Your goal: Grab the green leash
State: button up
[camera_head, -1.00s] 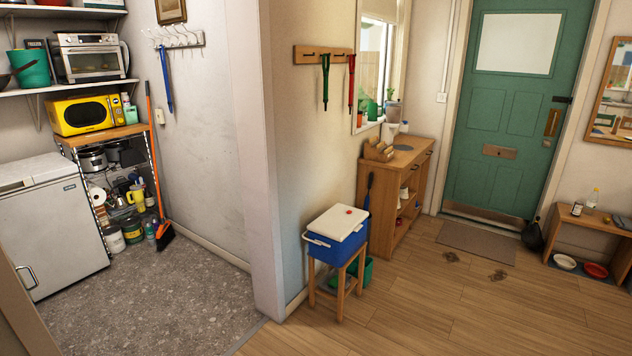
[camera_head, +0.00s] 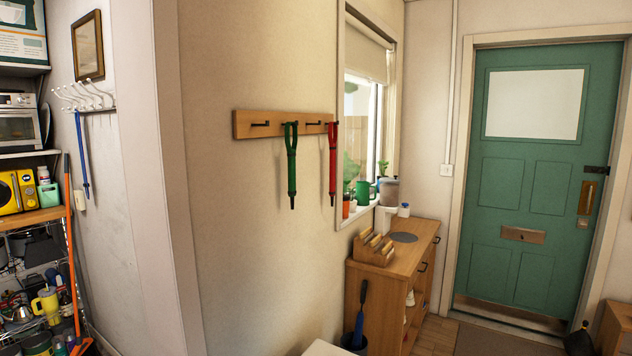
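The green leash (camera_head: 291,166) hangs from a hook on a wooden hook rail (camera_head: 245,124) on the cream wall, near the middle of the view. A red leash (camera_head: 333,164) hangs beside it on the right, a small gap apart. The green leash hangs straight down against the wall, its dark clip at the bottom. My gripper does not show in this view.
A cooler's white lid (camera_head: 325,349) shows at the bottom edge, below the leashes. A wooden cabinet (camera_head: 378,300) stands to the right under the window. A blue strap (camera_head: 82,155) hangs from a white rack at left. The green door (camera_head: 526,180) is at right.

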aim_at(291, 151)
jog(key=i+l+u, duration=0.4)
jog(key=i+l, duration=0.3)
jog(key=i, duration=0.15)
